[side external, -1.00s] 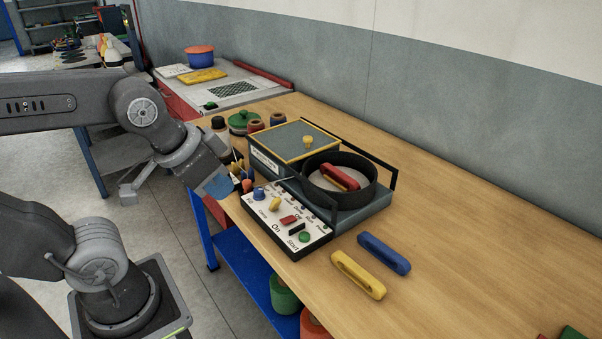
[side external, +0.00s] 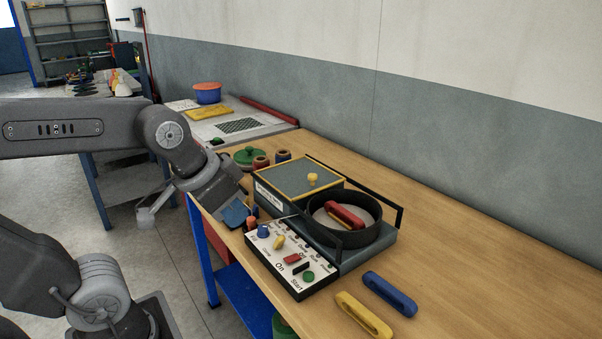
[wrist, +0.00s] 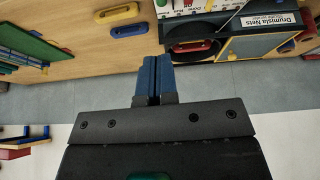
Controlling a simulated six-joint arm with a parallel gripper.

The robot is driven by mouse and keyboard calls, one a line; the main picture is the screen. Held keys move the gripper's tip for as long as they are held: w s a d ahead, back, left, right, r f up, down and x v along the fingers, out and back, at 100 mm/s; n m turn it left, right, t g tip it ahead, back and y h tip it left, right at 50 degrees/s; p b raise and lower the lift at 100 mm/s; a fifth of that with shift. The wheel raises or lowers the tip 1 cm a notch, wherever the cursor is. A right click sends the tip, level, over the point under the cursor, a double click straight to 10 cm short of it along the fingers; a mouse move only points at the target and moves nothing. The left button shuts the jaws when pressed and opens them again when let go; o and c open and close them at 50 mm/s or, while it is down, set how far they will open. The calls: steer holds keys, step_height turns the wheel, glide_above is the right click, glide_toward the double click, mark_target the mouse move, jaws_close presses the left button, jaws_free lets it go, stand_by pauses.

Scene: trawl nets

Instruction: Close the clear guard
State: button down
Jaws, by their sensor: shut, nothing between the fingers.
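The clear guard's black frame (side external: 360,183) seems to stand raised along the back of the machine (side external: 352,253), behind a round black pan (side external: 345,238). Its clear pane is too faint to make out. A red handle (side external: 345,216) lies in the pan, and the pan and handle also show in the wrist view (wrist: 190,47). My gripper (side external: 236,215) has blue fingers and is left of the machine, near the left end of the control panel (side external: 278,272). In the wrist view the fingers (wrist: 154,60) are together and empty. I cannot tell whether they touch anything.
A yellow handle (side external: 363,315) and a blue handle (side external: 390,293) lie on the bench (side external: 470,260) in front of the machine. A yellow-rimmed lid (side external: 290,178) sits on the machine's left part. The right of the bench is clear.

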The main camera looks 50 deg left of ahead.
steer(key=w+a+n+h, duration=0.2)
steer(key=w+a+n, duration=0.1)
steer(key=w+a, duration=1.75)
steer(key=w+a+f+n, duration=0.1)
steer(key=w+a+f, duration=0.3)
steer(key=a, duration=0.5)
glide_toward(301, 182)
steer(key=shift+t+h, duration=0.3)
steer(key=shift+t, duration=0.1)
steer(key=w+a+f, duration=0.1)
steer(key=w+f, duration=0.1)
steer(key=f, duration=0.1)
steer(key=shift+w+a, duration=0.15)
steer(key=shift+a, duration=0.25)
steer(key=w+d, duration=0.1)
steer(key=d+f, duration=0.1)
steer(key=shift+w+d, duration=0.35)
steer(key=shift+w+d+f, duration=0.1)
steer(key=shift+w+d, duration=0.1)
steer(key=shift+d, duration=0.3)
steer(key=d, duration=2)
steer(key=shift+d, duration=0.4)
